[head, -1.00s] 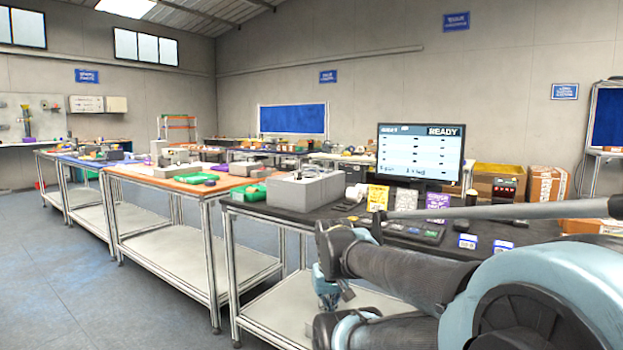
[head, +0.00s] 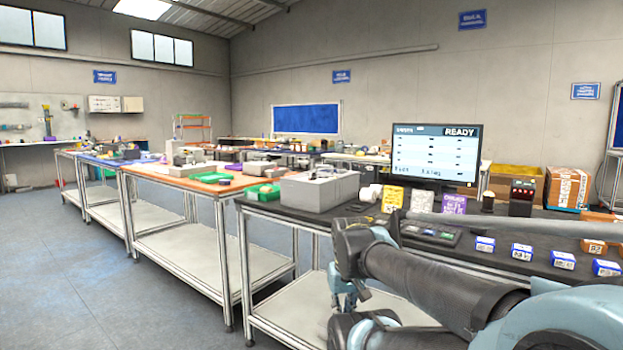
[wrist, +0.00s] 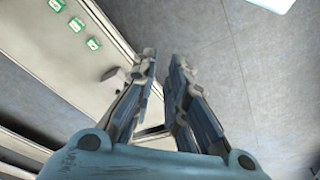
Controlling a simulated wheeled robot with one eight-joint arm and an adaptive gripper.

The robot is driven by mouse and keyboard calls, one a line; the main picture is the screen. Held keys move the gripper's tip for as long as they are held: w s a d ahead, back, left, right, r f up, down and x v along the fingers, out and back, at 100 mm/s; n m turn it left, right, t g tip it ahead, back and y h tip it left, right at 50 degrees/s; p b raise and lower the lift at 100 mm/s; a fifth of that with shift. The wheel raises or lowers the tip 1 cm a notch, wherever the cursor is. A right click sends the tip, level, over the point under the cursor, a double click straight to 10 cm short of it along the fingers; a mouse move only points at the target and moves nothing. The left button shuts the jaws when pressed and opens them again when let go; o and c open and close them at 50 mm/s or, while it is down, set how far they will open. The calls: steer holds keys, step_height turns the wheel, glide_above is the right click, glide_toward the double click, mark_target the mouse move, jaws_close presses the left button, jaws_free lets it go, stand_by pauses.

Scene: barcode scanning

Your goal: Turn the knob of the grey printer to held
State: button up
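No knob can be made out, and I cannot tell for sure which thing is the grey printer. A grey box-shaped unit (head: 322,194) stands at the left end of the black-topped bench; its front shows no clear knob. My gripper (wrist: 163,58) points away from the wrist camera, its two fingers apart with nothing between them. In the head view my gripper (head: 345,290) hangs low in front of the black bench, partly hidden by my arm, and is well apart from the grey unit.
A monitor (head: 434,154) reading READY stands on the black bench (head: 385,240). Yellow and purple cards, a black device (head: 522,197) and several blue-and-white boxes (head: 563,258) are there too. An orange-topped bench (head: 175,178) stands left. Floor (head: 100,270) at left is clear.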

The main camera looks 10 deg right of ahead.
steer(key=shift+o, duration=0.4)
steer(key=w+r+m, duration=0.2)
steer(key=w+r, duration=0.9)
steer(key=r, duration=0.5)
steer(key=shift+w+d+h, duration=0.2)
steer(key=shift+d+h, duration=0.05)
steer(key=shift+h, duration=0.15)
step_height(320, 180, up, 29)
steer(key=m+t+h, duration=0.1)
steer(key=m+h, duration=0.1)
steer(key=m, duration=0.5)
glide_above(312, 176)
steer(key=s+a, duration=0.4)
steer(key=a, duration=0.1)
steer(key=x, duration=1.7)
steer(key=shift+w+d+f, duration=0.15)
steer(key=shift+d+f, duration=0.05)
steer(key=shift+d, duration=0.2)
jaws_close()
